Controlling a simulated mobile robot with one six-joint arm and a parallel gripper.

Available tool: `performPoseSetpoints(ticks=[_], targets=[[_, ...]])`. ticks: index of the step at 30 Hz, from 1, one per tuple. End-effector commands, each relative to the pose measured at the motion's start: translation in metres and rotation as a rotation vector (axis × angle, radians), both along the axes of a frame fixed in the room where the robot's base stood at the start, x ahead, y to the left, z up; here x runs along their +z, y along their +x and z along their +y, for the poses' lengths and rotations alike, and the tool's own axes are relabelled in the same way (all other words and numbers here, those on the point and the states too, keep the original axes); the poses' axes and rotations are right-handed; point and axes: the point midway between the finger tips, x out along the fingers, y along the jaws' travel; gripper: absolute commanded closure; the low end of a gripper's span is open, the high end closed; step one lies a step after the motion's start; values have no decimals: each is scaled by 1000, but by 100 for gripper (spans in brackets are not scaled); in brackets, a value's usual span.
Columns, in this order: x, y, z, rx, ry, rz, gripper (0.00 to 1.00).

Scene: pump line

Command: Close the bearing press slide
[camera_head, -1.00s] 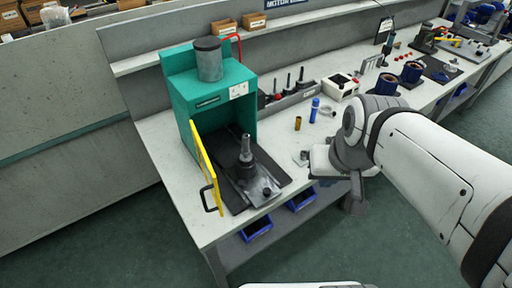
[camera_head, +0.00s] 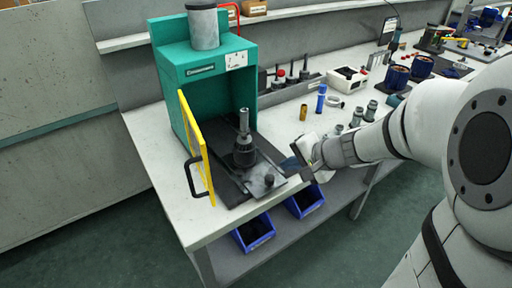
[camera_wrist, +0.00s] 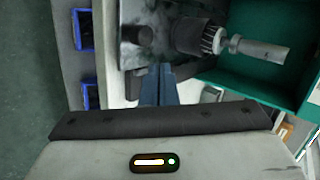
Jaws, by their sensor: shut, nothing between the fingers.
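The bearing press (camera_head: 200,75) is a teal housing at the left of the bench. Its yellow guard door (camera_head: 197,150) with a black handle stands open at the left. The slide (camera_head: 257,190) sticks out of the press toward the bench's front edge. My gripper (camera_head: 292,164) is just right of the slide.
Blue bins (camera_head: 254,232) hang under the bench's front edge. A brass cylinder (camera_head: 303,112), a blue bottle (camera_head: 321,98) and several grey fittings stand behind my gripper. A tool rack (camera_head: 285,90) is at the back.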

Motion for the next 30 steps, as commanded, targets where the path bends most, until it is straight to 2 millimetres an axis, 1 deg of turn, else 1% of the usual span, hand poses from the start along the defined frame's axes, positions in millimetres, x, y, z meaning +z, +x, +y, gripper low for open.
performPoseSetpoints(ticks=[1,6,10,12,14,19,24,30], targets=[[-9,4,6,3,0,6,100],[-35,21,27,4,0,6,100],[-54,34,42,4,-1,5,100],[-59,41,49,4,-2,4,100],[-54,48,57,4,-2,2,100],[-55,60,71,2,-3,1,100],[-55,64,75,1,-3,1,100],[-55,65,75,-1,-2,1,100]])
